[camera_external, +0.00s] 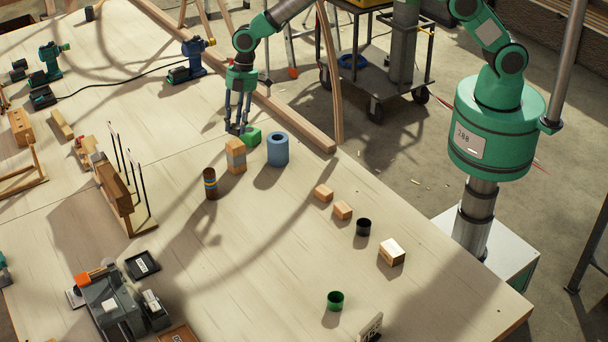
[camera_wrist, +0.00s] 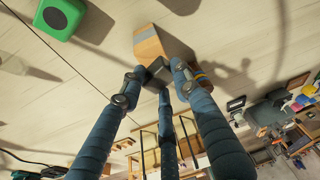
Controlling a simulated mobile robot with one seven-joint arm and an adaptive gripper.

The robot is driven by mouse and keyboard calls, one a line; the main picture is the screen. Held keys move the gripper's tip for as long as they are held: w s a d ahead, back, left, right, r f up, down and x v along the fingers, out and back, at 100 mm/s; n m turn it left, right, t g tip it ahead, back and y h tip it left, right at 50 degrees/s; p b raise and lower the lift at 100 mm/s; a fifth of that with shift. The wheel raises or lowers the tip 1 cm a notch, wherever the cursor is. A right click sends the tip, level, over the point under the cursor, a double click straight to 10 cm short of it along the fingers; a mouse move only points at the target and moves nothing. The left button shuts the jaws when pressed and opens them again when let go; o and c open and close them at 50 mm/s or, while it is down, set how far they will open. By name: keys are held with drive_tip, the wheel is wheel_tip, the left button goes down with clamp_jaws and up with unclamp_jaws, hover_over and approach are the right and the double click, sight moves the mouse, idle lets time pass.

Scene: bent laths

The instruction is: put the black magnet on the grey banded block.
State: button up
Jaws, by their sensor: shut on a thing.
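The grey banded block (camera_external: 236,157) is a pale wooden block with a grey band, standing upright on the table. It also shows in the wrist view (camera_wrist: 149,42), just beyond my fingertips. My gripper (camera_external: 237,129) points down over the table, just behind and above the block. In the wrist view its fingers (camera_wrist: 156,80) are closed around a small dark piece, which looks like the black magnet (camera_wrist: 155,71). The fingers partly hide it. I cannot tell whether it touches the block.
A green block (camera_external: 252,137) and a blue hollow cylinder (camera_external: 278,150) stand close on the right. A dark banded cylinder (camera_external: 210,184) stands at the front left. A rack with upright rods (camera_external: 127,190) is farther left. The table in front of the block is mostly clear.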

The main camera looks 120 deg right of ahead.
sight(236, 125)
drive_tip(key=shift+w+d, duration=0.15)
drive_tip(key=shift+w, duration=0.1)
drive_tip(key=shift+f, duration=1.7)
drive_tip(key=shift+f, duration=0.1)
drive_tip(key=o, duration=1.3)
drive_tip(key=v, duration=1.2)
